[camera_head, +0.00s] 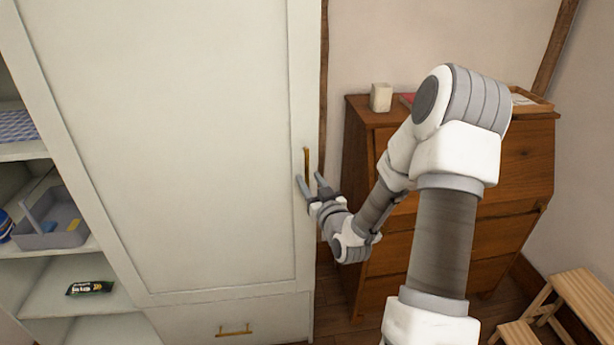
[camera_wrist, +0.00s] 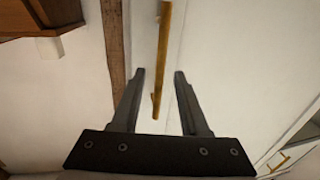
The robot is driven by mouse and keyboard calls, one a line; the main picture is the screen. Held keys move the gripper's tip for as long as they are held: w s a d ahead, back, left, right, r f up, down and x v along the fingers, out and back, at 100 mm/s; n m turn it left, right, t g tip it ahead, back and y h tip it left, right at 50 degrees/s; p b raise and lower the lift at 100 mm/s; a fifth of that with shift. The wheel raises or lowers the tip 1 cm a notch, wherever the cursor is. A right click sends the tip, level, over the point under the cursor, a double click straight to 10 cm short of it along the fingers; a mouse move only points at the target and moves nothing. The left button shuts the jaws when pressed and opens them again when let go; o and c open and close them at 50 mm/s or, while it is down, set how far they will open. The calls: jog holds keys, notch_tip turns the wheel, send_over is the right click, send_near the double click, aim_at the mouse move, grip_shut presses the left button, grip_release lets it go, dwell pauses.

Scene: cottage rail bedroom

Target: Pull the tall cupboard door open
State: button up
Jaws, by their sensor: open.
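The tall cupboard door (camera_head: 190,140) is a large pale panel and looks shut in the head view. Its upright brass handle (camera_head: 307,164) is near the door's right edge. In the wrist view the handle (camera_wrist: 160,60) runs down from the top, and its lower end lies between the two fingers in the picture. My gripper (camera_head: 311,181) is open and empty, close to the lower part of the handle. In the wrist view my gripper (camera_wrist: 159,73) has a finger on each side of the handle's line. I cannot tell whether either finger touches the handle or door.
A drawer with a brass handle (camera_head: 234,331) is below the door. Open shelves (camera_head: 35,150) hold a grey bin (camera_head: 50,222) and a dark packet (camera_head: 90,288) at left. A wooden bureau (camera_head: 520,170) stands right, behind my arm. A wooden step stool (camera_head: 560,310) is at lower right.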

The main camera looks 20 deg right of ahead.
jog(key=shift+w+d, duration=0.1)
jog(key=shift+w, duration=1.3)
grip_shut()
dwell(0.4)
